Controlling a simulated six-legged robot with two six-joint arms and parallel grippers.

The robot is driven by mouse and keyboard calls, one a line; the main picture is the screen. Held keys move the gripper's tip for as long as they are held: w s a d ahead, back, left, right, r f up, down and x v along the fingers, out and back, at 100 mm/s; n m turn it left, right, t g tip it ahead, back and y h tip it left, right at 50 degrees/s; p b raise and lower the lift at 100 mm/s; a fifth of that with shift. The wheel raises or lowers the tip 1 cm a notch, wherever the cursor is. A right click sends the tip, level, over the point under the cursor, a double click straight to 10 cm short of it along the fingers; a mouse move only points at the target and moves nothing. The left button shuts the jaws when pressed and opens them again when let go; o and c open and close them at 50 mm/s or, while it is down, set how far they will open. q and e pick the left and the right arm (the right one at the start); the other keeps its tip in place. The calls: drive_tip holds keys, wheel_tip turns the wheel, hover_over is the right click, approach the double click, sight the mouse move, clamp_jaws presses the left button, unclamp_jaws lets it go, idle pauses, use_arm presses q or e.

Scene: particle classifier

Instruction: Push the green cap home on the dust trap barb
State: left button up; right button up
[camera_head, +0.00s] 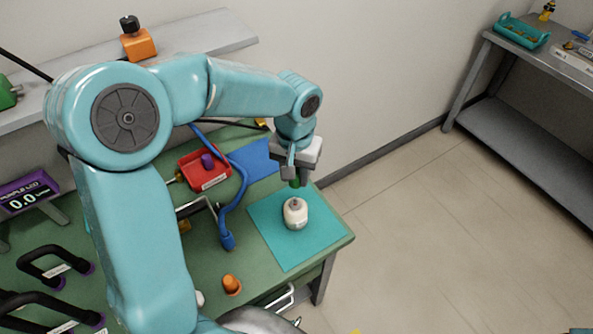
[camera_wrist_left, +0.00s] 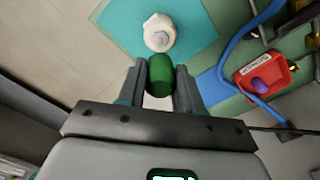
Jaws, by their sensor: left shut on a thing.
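My left gripper (camera_head: 295,180) is shut on the green cap (camera_head: 295,183). In the left wrist view the green cap (camera_wrist_left: 160,75) sits between the two fingers (camera_wrist_left: 160,82). The dust trap (camera_head: 295,214) is a cream, rounded jar with a small grey barb on top, standing upright on a teal mat (camera_head: 268,236). In the head view the cap is above and slightly behind the jar, apart from the barb. In the left wrist view the jar (camera_wrist_left: 159,33) and its barb (camera_wrist_left: 161,40) lie just beyond the cap. My right gripper is not in view.
A red tray (camera_head: 217,180) with a purple piece and a blue hose (camera_head: 238,185) are left of the mat. An orange cap (camera_head: 231,284) stands near the green bench's front. Black handles (camera_head: 52,264) lie at the left. The bench's right edge is close to the mat.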

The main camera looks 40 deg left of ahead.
use_arm(q)
drive_tip(key=b, duration=0.4)
hover_over(295, 199)
drive_tip(key=shift+f, duration=2.55)
drive_tip(key=shift+f+b, duration=1.5)
drive_tip(key=shift+f, duration=0.3)
drive_tip(key=o, duration=1.1)
drive_tip(key=shift+r, duration=0.1)
wheel_tip(295, 199, up, 16)
drive_tip(key=shift+r+p, duration=0.15)
drive_tip(key=shift+p, duration=0.6)
